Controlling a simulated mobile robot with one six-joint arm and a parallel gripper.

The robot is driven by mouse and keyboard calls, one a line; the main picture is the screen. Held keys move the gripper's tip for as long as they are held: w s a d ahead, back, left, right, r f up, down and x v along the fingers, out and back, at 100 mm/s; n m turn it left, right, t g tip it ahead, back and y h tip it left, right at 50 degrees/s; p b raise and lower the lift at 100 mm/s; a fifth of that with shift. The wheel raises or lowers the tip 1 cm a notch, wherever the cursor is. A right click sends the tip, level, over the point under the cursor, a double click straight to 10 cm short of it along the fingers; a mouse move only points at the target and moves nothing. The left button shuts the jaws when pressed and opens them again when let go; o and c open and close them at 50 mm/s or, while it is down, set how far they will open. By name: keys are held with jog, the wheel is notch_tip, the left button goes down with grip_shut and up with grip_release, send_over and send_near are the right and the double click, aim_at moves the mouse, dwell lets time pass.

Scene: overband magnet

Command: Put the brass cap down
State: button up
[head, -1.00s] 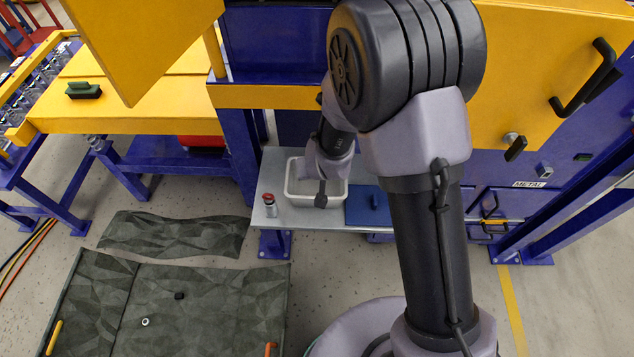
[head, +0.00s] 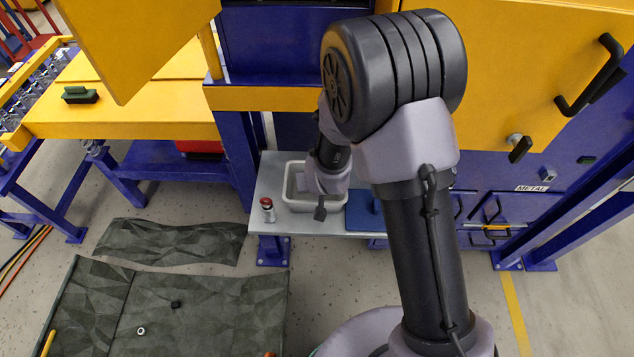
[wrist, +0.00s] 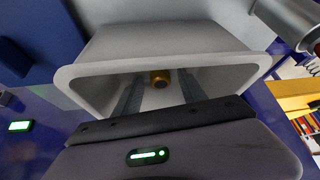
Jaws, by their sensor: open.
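The brass cap (wrist: 160,77) is a small gold-coloured round piece inside the pale bin (wrist: 165,45). In the wrist view it shows beyond and between my two dark fingers. My gripper (wrist: 160,92) is open and reaches into the bin, with a gap between the fingers and no clear contact with the cap. In the head view the bin (head: 293,205) stands on the grey bench (head: 275,170), and my wrist is over it. There the fingertips and the cap are hidden by my arm and the bin.
A red-topped canister (head: 268,210) stands on the bench left of the bin. A blue plate with a handle (head: 364,212) lies to its right. Dark mats (head: 170,241) lie on the floor at left. A yellow panel (head: 140,35) hangs at the upper left.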

jog(key=s+d+r+m+p, duration=0.1)
jog(key=s+d+r+p, duration=0.15)
jog(key=r, duration=0.55)
jog(key=s+d+r+m+y+p, duration=0.1)
jog(key=s+r, duration=0.2)
jog(key=r, duration=0.5)
jog(key=s+d+r+m+p, duration=0.1)
jog(key=s+r, duration=0.2)
jog(key=r, duration=0.5)
jog(key=s+d+r+m, duration=0.1)
jog(key=s+d+r, duration=0.1)
jog(key=s+r, duration=0.3)
jog(key=s+d+r+m, duration=0.2)
jog(key=s+r, duration=0.3)
jog(key=s, duration=0.6)
jog(key=shift+d+r, duration=0.4)
jog(key=shift+d, duration=0.45)
